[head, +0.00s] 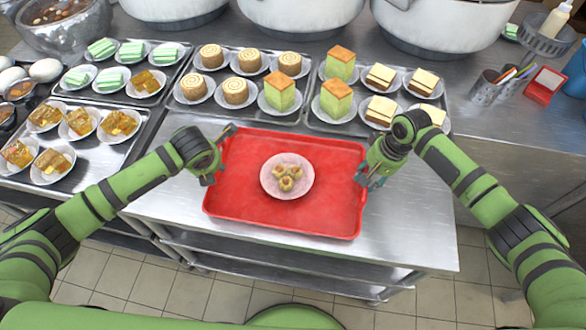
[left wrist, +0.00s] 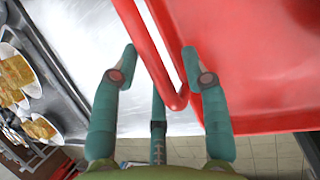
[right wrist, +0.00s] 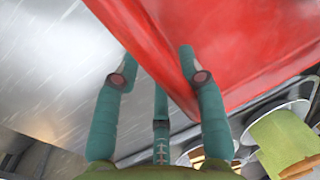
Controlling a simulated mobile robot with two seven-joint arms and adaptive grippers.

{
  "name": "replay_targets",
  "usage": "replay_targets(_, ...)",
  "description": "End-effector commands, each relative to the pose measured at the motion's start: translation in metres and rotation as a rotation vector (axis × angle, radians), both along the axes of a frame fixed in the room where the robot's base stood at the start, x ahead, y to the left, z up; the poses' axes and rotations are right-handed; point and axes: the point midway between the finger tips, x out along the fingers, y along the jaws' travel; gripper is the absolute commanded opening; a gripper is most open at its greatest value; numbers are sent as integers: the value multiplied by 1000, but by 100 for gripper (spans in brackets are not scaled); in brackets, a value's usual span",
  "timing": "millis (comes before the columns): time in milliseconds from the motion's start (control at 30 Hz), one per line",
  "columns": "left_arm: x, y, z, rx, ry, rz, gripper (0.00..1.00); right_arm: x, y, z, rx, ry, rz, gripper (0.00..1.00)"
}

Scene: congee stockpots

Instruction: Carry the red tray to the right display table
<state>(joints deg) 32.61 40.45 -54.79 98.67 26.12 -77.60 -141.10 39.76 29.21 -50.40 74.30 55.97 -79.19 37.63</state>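The red tray (head: 235,195) lies flat on a steel table in the middle of the head view. On it stands a pink plate (head: 287,193) with a few small golden pastries (head: 286,178). My left gripper (head: 208,178) is at the tray's left edge. In the left wrist view its open fingers (left wrist: 158,58) stand on either side of the tray's rim (left wrist: 150,50). My right gripper (head: 366,177) is at the right edge. In the right wrist view its open fingers (right wrist: 158,60) also straddle the rim (right wrist: 150,40). I cannot pick out the right display table for certain.
Metal trays with plated cakes (head: 290,65) stand close behind the red tray, more (head: 80,125) to the left. Large stockpots (head: 300,15) line the back. A steel counter (head: 490,140) with cups (head: 487,88) and a red stand (head: 543,86) is at right. Bare table (head: 415,220) shows right.

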Motion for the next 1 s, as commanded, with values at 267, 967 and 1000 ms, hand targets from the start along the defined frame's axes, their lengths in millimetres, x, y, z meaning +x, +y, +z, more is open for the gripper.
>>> replay_targets(267, 1, -3, 1, -6, -3, -3, 85, 0, 2, 1, 4, -1, 3, 42)
replay_targets(967, -28, -12, 70, -4, -7, -4, 85, 0, 3, 1, 4, 0, 4, 42)
replay_targets(1000, -32, -13, 78, -4, -6, -5, 85, 0, 3, 1, 4, 0, 4, 42)
